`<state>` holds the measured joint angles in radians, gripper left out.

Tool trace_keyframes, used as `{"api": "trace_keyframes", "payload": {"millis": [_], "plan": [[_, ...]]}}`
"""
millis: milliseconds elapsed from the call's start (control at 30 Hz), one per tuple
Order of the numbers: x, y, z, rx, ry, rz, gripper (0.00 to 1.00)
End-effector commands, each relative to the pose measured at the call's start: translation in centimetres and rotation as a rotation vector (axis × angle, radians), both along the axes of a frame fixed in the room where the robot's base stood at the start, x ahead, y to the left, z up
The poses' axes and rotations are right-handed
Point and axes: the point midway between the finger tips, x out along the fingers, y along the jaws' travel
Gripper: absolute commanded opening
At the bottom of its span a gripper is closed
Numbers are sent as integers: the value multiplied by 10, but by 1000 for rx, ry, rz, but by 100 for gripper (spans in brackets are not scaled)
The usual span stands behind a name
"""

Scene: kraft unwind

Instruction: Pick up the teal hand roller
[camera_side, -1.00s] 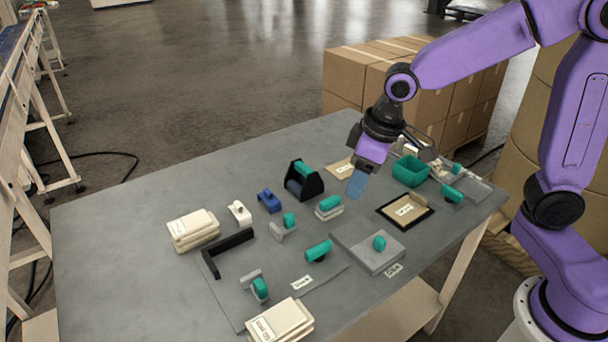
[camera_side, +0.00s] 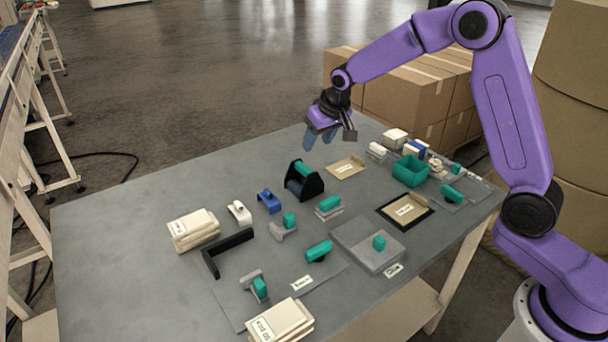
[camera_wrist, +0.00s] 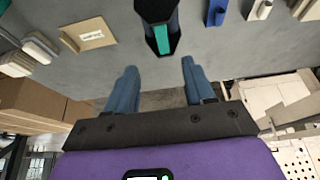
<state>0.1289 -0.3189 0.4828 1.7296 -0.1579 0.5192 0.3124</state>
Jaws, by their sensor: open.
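My gripper (camera_side: 319,145) is open and empty, its blue fingers pointing down above the far edge of the table; it also shows in the wrist view (camera_wrist: 159,68). Several teal-topped things lie on the table. One is a teal bar (camera_side: 303,169) in a black stand with a dark blue cylinder, just below and left of my gripper; the bar shows ahead of the fingers in the wrist view (camera_wrist: 162,40). Another is a teal handle (camera_side: 319,250) with a dark part under it, nearer the front. I cannot tell for sure which is the hand roller.
A teal bin (camera_side: 410,171) and a black-framed tan card (camera_side: 405,211) stand to the right. A black angle bar (camera_side: 228,252), blue piece (camera_side: 269,201) and white piece (camera_side: 239,212) lie to the left. Cartons (camera_side: 410,90) stand behind the table. The table's left part is clear.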

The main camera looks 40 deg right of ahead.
Motion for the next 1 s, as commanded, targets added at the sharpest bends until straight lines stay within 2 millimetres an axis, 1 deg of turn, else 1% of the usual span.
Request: {"api": "trace_keyframes", "payload": {"millis": [33,100,400,500,600,833,1000], "plan": [[3,0,-11,-1,6,0,53],[8,0,-22,-1,6,0,53],[29,1,-67,-1,4,2,53],[35,1,-79,0,4,1,53],[39,1,-87,1,2,1,53],[44,1,-97,1,1,1,53],[54,3,-115,-1,3,2,53]]}}
